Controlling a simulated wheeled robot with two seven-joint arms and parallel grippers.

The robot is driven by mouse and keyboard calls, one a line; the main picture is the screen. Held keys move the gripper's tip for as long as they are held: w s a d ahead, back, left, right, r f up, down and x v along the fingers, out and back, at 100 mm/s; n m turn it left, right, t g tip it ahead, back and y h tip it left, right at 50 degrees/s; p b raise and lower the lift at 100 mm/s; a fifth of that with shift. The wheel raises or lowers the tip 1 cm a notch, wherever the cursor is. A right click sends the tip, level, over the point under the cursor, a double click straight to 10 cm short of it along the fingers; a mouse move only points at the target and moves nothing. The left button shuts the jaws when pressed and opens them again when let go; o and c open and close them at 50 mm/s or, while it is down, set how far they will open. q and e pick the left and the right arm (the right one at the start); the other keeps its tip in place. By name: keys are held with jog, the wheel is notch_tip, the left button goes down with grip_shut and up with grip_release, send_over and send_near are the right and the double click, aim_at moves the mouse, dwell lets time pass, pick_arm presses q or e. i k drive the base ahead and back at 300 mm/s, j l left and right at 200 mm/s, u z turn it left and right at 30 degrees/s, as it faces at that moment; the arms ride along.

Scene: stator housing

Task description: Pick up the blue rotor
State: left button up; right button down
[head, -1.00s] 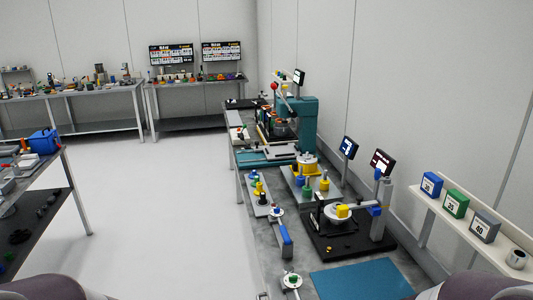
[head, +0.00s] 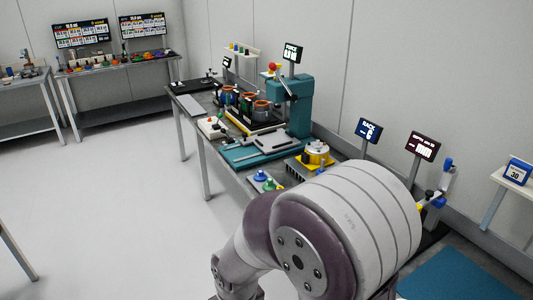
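A small blue part (head: 261,175) stands on the workbench, just left of my raised arm. It may be the blue rotor, but it is too small to tell. A green part (head: 270,185) stands beside it. My arm covers the bench area in front of and to the right of these parts. Neither of my grippers shows in the head view, so I cannot see whether they hold anything.
A teal press (head: 290,105) stands on the bench, with a yellow fixture (head: 316,152) nearer. Dark screens (head: 424,146) rise along the wall side. A teal mat (head: 465,275) lies at lower right. The floor (head: 120,200) left of the bench is clear.

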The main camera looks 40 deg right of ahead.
aim_at(319, 171)
jog(key=i+z, duration=0.25)
jog(key=i, duration=0.3)
jog(key=i+z, duration=0.25)
jog(key=i, duration=0.35)
jog(key=i+j+z, duration=0.25)
jog(key=i, duration=0.3)
jog(key=i+z, duration=0.2)
jog(key=z, duration=0.2)
jog(key=i+z, duration=0.15)
jog(key=z, duration=0.3)
jog(key=i+z, duration=0.2)
jog(key=z, duration=0.2)
jog(key=i+j+z, duration=0.15)
jog(key=z, duration=0.25)
jog(key=i+j+z, duration=0.15)
jog(key=z, duration=0.3)
jog(key=i+j+z, duration=0.15)
jog(key=z, duration=0.3)
jog(key=i+j+z, duration=0.3)
jog(key=z, duration=0.2)
jog(key=i+j+z, duration=0.25)
jog(key=z, duration=0.2)
